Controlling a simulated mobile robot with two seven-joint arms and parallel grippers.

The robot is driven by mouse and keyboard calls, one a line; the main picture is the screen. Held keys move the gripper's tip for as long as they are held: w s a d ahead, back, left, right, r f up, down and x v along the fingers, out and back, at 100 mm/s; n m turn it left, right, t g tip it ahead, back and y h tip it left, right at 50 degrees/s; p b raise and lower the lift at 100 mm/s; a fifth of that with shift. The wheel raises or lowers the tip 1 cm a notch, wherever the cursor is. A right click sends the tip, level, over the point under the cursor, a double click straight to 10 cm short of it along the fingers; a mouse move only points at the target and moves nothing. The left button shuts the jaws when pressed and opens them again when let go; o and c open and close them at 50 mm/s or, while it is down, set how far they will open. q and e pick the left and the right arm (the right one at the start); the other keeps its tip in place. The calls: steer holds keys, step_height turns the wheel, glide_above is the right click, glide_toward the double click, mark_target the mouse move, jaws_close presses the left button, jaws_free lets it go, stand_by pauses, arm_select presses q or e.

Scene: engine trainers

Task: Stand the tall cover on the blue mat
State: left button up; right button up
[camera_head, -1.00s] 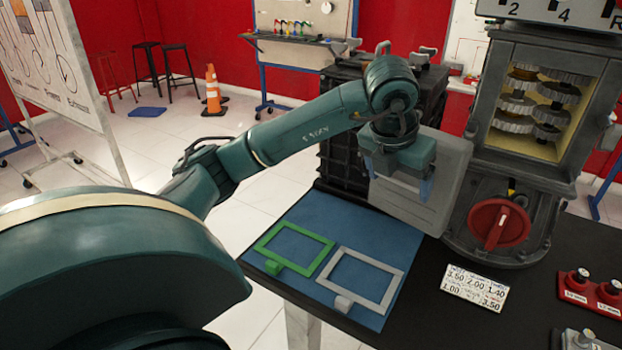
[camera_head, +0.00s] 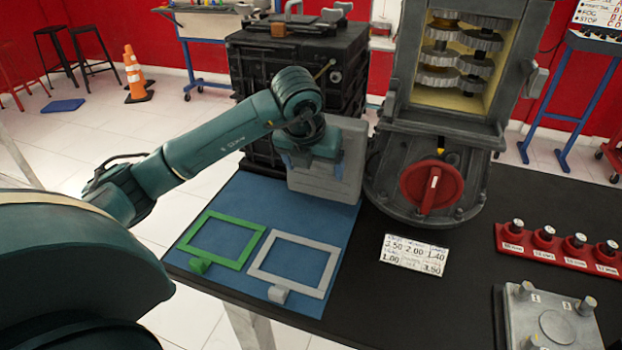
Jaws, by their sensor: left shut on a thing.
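The tall cover (camera_head: 330,180) is a flat grey plate held upright at the far right part of the blue mat (camera_head: 235,285). My left gripper (camera_head: 314,163) reaches down from above and is shut on the cover near its top. The cover's lower edge appears at or just above the mat; I cannot tell whether it touches. A green frame (camera_head: 257,245) and a light grey frame (camera_head: 255,262) lie on the nearer part of the mat, each with a small block at its front. My right gripper is not in view.
The gear housing (camera_head: 395,160) with a red knob (camera_head: 431,187) stands close to the cover's right. A black crate (camera_head: 260,75) is behind it. A number card (camera_head: 415,255), a red strip with several knobs (camera_head: 560,253) and a metal plate (camera_head: 520,325) lie to the right.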

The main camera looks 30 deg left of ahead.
arm_select(q)
steer(key=shift+f, duration=1.65)
steer(key=shift+f, duration=0.2)
steer(key=o, duration=1.5)
steer(key=v, duration=1.2)
steer(key=shift+r, duration=0.1)
